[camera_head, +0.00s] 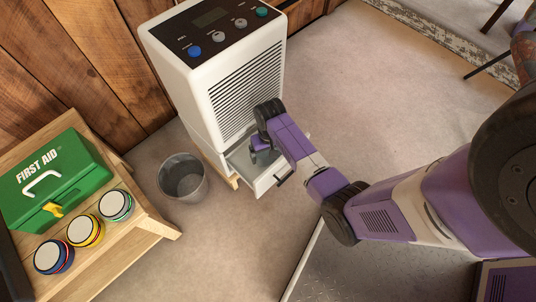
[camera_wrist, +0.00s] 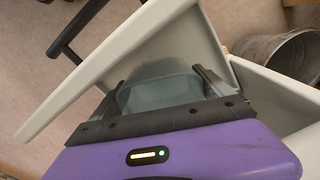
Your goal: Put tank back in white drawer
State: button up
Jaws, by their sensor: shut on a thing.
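The white drawer (camera_head: 268,184) is pulled out from the lower front of a white dehumidifier-like machine. Its white front panel (camera_wrist: 120,60) and dark bar handle (camera_wrist: 70,38) show in the wrist view. The tank (camera_wrist: 160,85), a translucent grey-blue container, is between the fingers of my gripper (camera_wrist: 165,92). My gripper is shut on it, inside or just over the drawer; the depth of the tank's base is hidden. In the head view my gripper (camera_head: 262,152) reaches down at the drawer opening, and the tank is hard to make out there.
The white machine (camera_head: 222,85) stands against the wooden wall. A metal bucket (camera_head: 183,178) stands on the floor left of the drawer; it also shows in the wrist view (camera_wrist: 285,55). A wooden table (camera_head: 150,215) at left bears a green first aid box (camera_head: 55,178) and several round tins.

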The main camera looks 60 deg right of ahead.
jog(key=shift+f+b, duration=0.7)
jog(key=shift+f, duration=1.1)
jog(key=shift+f, duration=0.1)
jog(key=o, duration=1.6)
notch_tip(320, 180, up, 12)
jog(key=p, duration=0.5)
jog(key=shift+s, duration=0.15)
jog(key=shift+d, duration=0.15)
